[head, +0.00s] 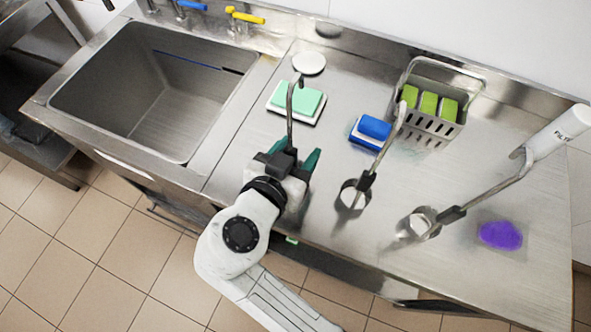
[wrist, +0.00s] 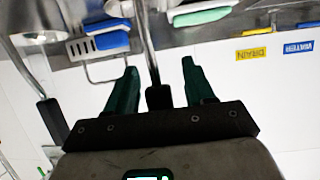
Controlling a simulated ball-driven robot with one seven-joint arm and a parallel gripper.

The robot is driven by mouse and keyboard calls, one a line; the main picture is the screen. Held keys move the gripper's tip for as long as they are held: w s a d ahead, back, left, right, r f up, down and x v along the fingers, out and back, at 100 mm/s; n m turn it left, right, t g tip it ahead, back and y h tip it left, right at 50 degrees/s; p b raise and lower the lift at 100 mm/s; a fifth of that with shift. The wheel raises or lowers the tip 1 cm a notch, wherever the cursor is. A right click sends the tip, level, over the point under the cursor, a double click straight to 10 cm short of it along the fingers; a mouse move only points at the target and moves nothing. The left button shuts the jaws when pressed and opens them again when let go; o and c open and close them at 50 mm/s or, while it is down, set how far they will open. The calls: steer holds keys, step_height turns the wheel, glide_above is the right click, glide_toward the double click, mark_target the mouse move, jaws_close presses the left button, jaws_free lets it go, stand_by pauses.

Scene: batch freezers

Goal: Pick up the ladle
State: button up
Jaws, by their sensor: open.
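Three long metal ladles with hooked handle ends and black grip pieces show in the head view. The nearest ladle (head: 290,115) rises at my gripper (head: 293,157); its lower part is hidden behind my gripper. In the wrist view, this ladle's handle (wrist: 147,45) and black piece stand between the two green fingers of my gripper (wrist: 159,70). The fingers are open, with a gap on each side of it. A middle ladle (head: 385,150) and a right ladle (head: 497,187) stand to the right, bowls low on the steel counter (head: 300,215).
A sink (head: 150,95) lies left. A green sponge (head: 297,99), a blue sponge (head: 373,128) and a wire basket (head: 430,125) of green sponges stand behind. A purple cloth (head: 500,235) and a white bottle (head: 560,130) are at right. The front counter edge runs beneath my arm.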

steer(key=shift+c, duration=0.2)
jaws_close()
stand_by(0.4)
